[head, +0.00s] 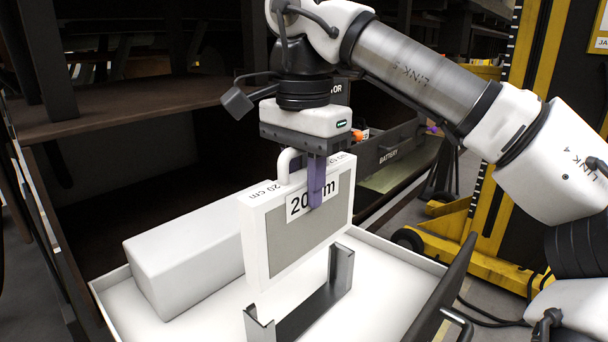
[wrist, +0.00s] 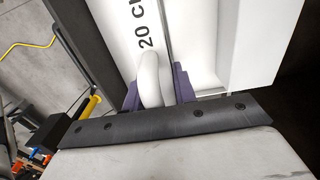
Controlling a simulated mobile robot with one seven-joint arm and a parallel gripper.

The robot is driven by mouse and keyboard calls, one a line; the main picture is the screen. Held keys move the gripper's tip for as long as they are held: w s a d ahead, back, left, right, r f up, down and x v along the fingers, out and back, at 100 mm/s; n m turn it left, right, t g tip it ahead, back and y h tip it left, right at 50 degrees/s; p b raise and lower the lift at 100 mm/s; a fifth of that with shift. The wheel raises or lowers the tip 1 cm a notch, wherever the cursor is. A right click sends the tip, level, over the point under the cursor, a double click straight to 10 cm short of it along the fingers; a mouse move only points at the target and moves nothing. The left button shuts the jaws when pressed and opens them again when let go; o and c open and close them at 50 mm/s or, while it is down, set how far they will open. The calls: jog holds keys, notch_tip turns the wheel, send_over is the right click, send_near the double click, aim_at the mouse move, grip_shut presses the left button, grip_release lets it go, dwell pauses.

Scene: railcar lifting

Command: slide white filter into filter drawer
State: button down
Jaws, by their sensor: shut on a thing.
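The white filter (head: 298,222) is a flat framed panel with a grey mesh face, a "20 cm" label and a white handle (head: 290,163) on top. My gripper (head: 317,183) is shut on the filter's handle and holds the filter upright; the purple fingers (wrist: 160,90) flank the handle (wrist: 151,80) in the wrist view. The filter drawer (head: 408,260) is an open white-floored tray. A metal slot bracket (head: 300,305) stands in it, just right of and below the filter. The filter's bottom edge seems above the drawer floor; I cannot tell the exact gap.
A long white box (head: 185,258) lies in the drawer left of the filter. A dark drawer front with a handle (head: 455,325) rises at the lower right.

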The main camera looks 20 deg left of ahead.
aim_at(304, 208)
jog(key=shift+f+b, duration=0.9)
jog(key=shift+f, duration=1.15)
jog(key=shift+p, duration=1)
notch_tip(304, 208, down, 10)
jog(key=b, duration=0.5)
jog(key=shift+r+b, duration=0.2)
jog(key=shift+b, duration=0.15)
dwell(2.8)
jog(key=c, duration=1.1)
grip_release()
jog(key=shift+o, duration=0.2)
